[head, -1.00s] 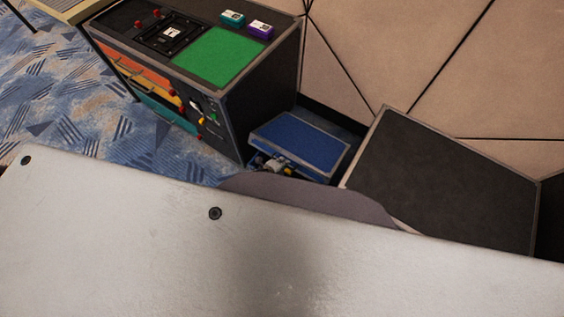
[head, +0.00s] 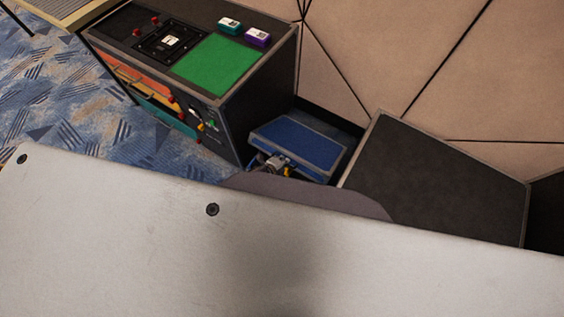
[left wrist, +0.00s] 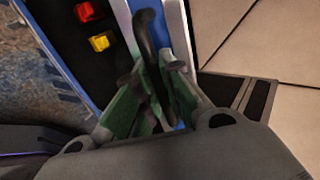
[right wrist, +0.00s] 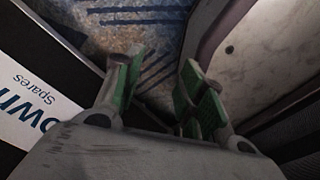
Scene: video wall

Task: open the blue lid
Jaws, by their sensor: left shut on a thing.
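The blue lid (head: 300,143) with a grey border is on a low box on the floor, between the black cabinet and the dark slab. In the left wrist view the lid's blue edge (left wrist: 174,22) carries a dark curved handle (left wrist: 147,35). My left gripper (left wrist: 154,76) is shut on this handle; in the head view it (head: 274,164) is at the lid's front edge. A red block (left wrist: 84,12) and a yellow block (left wrist: 102,41) show on a dark surface beside the lid edge. My right gripper (right wrist: 158,72) is open and empty in the right wrist view; it is hidden in the head view.
The black cabinet (head: 228,120) with a green top panel stands left of the box. A dark slab (head: 440,180) stands right, and a panelled wall (head: 400,60) rises behind. In the right wrist view a white "Spares" sign (right wrist: 35,105) is at the left.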

